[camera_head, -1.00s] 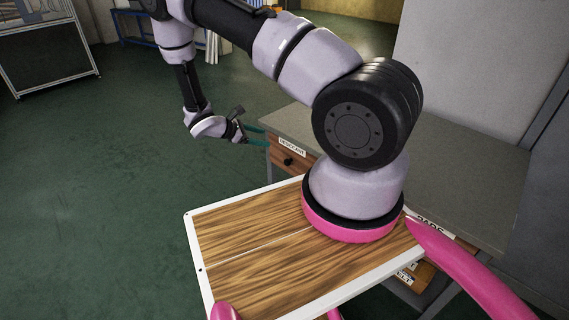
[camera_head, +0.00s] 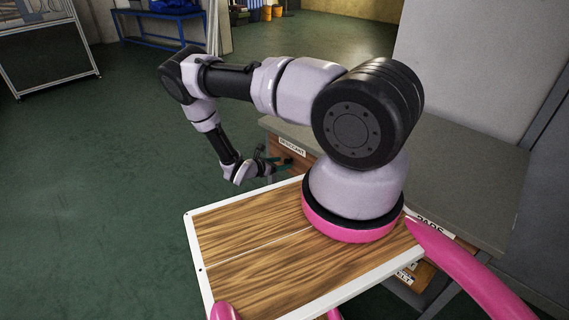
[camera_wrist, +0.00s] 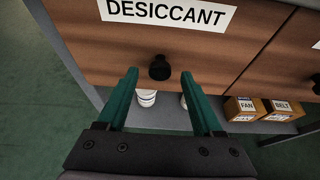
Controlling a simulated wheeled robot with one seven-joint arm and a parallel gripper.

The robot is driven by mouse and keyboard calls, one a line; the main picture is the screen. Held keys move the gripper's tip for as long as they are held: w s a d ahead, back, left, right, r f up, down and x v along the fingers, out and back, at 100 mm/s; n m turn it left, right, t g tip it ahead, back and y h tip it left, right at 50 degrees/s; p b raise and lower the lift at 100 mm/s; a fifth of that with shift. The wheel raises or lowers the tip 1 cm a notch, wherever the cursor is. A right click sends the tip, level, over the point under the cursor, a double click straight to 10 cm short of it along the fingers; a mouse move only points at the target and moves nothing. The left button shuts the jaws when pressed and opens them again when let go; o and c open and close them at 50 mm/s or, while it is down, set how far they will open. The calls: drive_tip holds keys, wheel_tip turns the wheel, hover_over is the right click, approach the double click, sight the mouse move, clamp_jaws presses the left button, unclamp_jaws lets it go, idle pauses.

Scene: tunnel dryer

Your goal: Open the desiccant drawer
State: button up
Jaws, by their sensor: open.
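The desiccant drawer (camera_wrist: 110,50) has a brown wooden front with a white label (camera_wrist: 168,12) reading DESICCANT. Its round black knob (camera_wrist: 159,68) shows in the wrist view, just beyond my fingertips and between their lines. In the head view the label (camera_head: 292,146) shows at the left end of the grey-topped bench, and the drawer front is partly hidden by my gripper. My gripper (camera_wrist: 160,74) is open, with two green fingers apart on either side of the knob's line. I cannot tell whether the tips reach past the knob. The drawer looks shut.
The grey bench top (camera_head: 460,175) is above the drawers. Another drawer (camera_wrist: 275,65) adjoins on the right. Boxes labelled FAN (camera_wrist: 245,108) and BELT (camera_wrist: 281,109) and white items sit on the shelf below. The green floor (camera_head: 100,200) left of the bench is clear.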

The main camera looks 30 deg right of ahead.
drive_tip(key=shift+x, duration=1.2)
clamp_jaws()
idle(0.6)
